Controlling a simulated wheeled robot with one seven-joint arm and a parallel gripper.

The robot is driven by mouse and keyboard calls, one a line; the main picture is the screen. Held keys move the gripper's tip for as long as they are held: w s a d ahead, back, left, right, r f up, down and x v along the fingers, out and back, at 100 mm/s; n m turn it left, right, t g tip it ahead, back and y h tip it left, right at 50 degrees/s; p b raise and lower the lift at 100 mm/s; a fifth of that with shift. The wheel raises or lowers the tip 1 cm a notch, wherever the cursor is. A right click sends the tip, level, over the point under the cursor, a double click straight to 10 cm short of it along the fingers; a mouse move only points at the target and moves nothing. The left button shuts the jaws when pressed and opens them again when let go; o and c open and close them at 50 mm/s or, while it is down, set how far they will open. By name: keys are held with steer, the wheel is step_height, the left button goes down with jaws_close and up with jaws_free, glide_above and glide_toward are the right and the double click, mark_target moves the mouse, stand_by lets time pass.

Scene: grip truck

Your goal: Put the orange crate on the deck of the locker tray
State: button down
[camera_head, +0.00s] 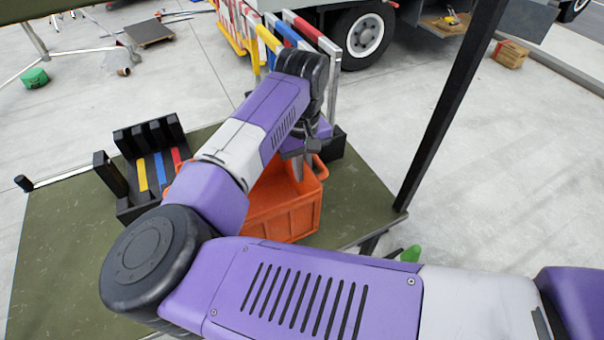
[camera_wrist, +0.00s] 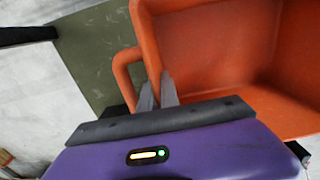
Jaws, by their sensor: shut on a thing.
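The orange crate (camera_head: 283,221) is at the right part of the green table, partly hidden by my arm. It looks empty in the wrist view (camera_wrist: 215,50), with its open top facing up. My gripper (camera_head: 298,165) is shut on the crate at its handle side; the two grey fingers (camera_wrist: 158,92) pinch the orange edge beside the loop handle (camera_wrist: 122,70). I cannot tell whether the crate's base touches the table. What may be the locker tray (camera_head: 437,26) juts from the truck's open side locker at the top right, with small items on it.
A black rack (camera_head: 128,180) with yellow, blue and red strips stands left on the green table (camera_head: 60,240). Coloured barriers (camera_head: 318,35) stand behind the crate. A dark post (camera_head: 450,100) rises right of the table.

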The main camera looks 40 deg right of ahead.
steer(key=shift+f, duration=1.45)
steer(key=c, duration=1.6)
jaws_free()
steer(key=shift+r, duration=0.1)
